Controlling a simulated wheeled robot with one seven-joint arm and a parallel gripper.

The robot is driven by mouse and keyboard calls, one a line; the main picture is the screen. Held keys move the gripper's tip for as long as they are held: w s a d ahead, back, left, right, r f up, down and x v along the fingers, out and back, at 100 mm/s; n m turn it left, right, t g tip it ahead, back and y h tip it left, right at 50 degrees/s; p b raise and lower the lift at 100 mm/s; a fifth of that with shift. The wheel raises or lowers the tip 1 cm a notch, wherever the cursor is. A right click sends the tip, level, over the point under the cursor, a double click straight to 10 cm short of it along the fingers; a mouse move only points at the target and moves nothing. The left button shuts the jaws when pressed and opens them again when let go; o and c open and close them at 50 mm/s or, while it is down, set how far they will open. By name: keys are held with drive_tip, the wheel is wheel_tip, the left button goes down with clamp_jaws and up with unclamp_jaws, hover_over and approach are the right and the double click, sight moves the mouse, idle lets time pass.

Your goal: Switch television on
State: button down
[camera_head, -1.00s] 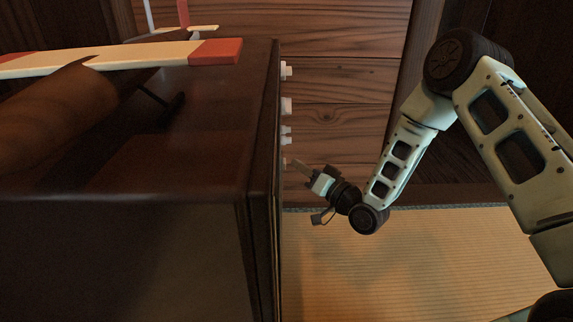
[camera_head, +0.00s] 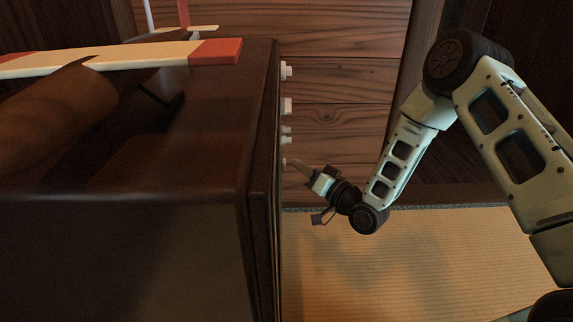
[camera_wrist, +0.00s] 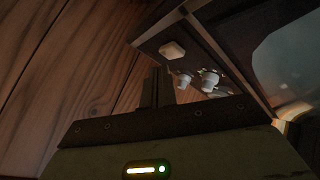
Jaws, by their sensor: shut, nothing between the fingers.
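The television (camera_head: 225,120) is a dark wooden box at the left of the head view, seen from above and one side. Several pale knobs, one of them here (camera_head: 286,105), stick out from its front face at the right edge. My gripper (camera_head: 296,162) is shut and empty, its fingers pointing at the front near the lowest visible knob. Whether they touch it cannot be told. In the wrist view, the shut fingers (camera_wrist: 157,88) stand in front of the knob panel, left of a round knob (camera_wrist: 209,79) and below a square knob (camera_wrist: 172,50). The television screen (camera_wrist: 290,62) shows at the right.
A cream and red bar-shaped object (camera_head: 150,57) and a brown rounded object (camera_head: 50,115) lie on top of the television. A wooden plank wall (camera_head: 340,115) stands behind. Tatami floor (camera_head: 400,265) is clear below my arm.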

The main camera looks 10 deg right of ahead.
drive_tip(key=shift+a, duration=0.2)
idle(0.4)
drive_tip(key=shift+w+a, duration=0.1)
drive_tip(key=shift+a, duration=0.15)
drive_tip(key=shift+a, duration=0.35)
idle(0.5)
drive_tip(key=shift+d, duration=0.75)
drive_tip(key=s+d+p, duration=0.1)
drive_tip(key=d, duration=0.5)
drive_tip(key=shift+s, duration=0.2)
idle(0.3)
